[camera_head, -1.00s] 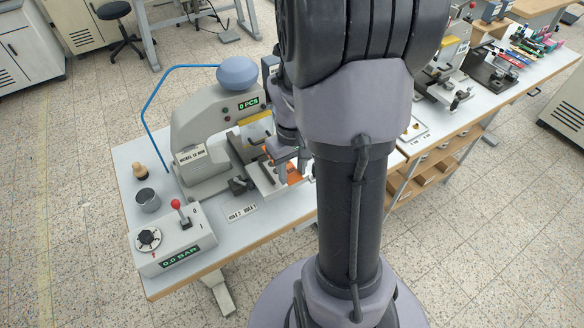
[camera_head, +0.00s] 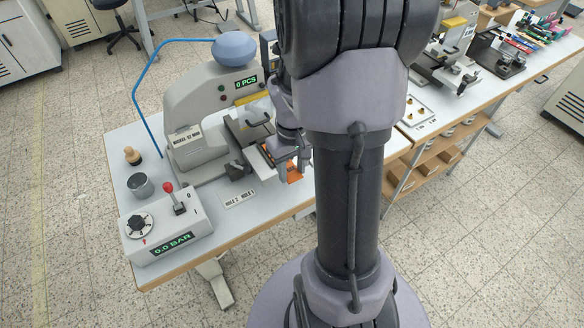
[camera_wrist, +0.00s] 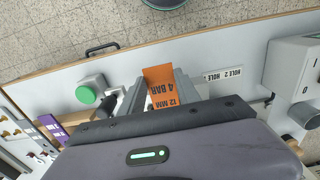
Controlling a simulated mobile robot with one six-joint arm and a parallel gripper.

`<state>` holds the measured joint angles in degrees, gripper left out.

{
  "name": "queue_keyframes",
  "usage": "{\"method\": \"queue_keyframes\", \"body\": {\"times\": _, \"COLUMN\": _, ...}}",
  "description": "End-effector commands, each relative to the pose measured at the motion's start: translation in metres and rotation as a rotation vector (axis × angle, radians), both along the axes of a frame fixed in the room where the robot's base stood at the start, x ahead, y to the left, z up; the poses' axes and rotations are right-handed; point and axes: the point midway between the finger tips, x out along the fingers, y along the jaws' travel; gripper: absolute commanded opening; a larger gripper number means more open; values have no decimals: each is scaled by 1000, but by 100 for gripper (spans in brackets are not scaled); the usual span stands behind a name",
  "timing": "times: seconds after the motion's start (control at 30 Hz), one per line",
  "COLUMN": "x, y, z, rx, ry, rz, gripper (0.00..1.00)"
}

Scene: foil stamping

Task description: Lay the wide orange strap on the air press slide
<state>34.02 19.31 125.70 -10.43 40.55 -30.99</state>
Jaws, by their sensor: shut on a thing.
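My gripper (camera_head: 292,164) is beside the front of the air press (camera_head: 187,148). It is shut on the wide orange strap (camera_head: 294,174), whose orange end shows below the fingers. In the wrist view the strap (camera_wrist: 158,76) sits between the two fingers (camera_wrist: 157,92), with dark print reading "4 BAR" and "12 MM"; its near end is hidden by the gripper body. The air press slide (camera_head: 257,161) is just left of the gripper in the head view, partly hidden by it. I cannot tell whether the strap touches the slide.
A control box (camera_head: 165,225) with a red-knobbed lever and "0.0 BAR" display stands front left on the table (camera_head: 230,228). A metal cup (camera_head: 141,186) is behind it. A hole sign (camera_head: 238,197) lies before the press. A green button (camera_wrist: 85,93) shows in the wrist view.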

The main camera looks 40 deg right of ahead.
Motion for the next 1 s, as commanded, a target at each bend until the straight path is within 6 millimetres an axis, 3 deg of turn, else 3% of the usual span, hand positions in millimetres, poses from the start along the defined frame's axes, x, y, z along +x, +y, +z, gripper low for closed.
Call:
{"method": "queue_keyframes", "body": {"times": 0.63, "x": 7, "y": -2, "z": 0, "rx": 0, "ry": -1, "rz": 0, "gripper": 1}}
{"method": "queue_keyframes", "body": {"times": 0.67, "x": 7, "y": -2, "z": 0, "rx": 0, "ry": -1, "rz": 0, "gripper": 41}}
{"method": "queue_keyframes", "body": {"times": 0.77, "x": 7, "y": -2, "z": 0, "rx": 0, "ry": -1, "rz": 0, "gripper": 61}}
{"method": "queue_keyframes", "body": {"times": 0.8, "x": 7, "y": -2, "z": 0, "rx": 0, "ry": -1, "rz": 0, "gripper": 64}}
{"method": "queue_keyframes", "body": {"times": 1.0, "x": 7, "y": -2, "z": 0, "rx": 0, "ry": 0, "rz": 0, "gripper": 64}}
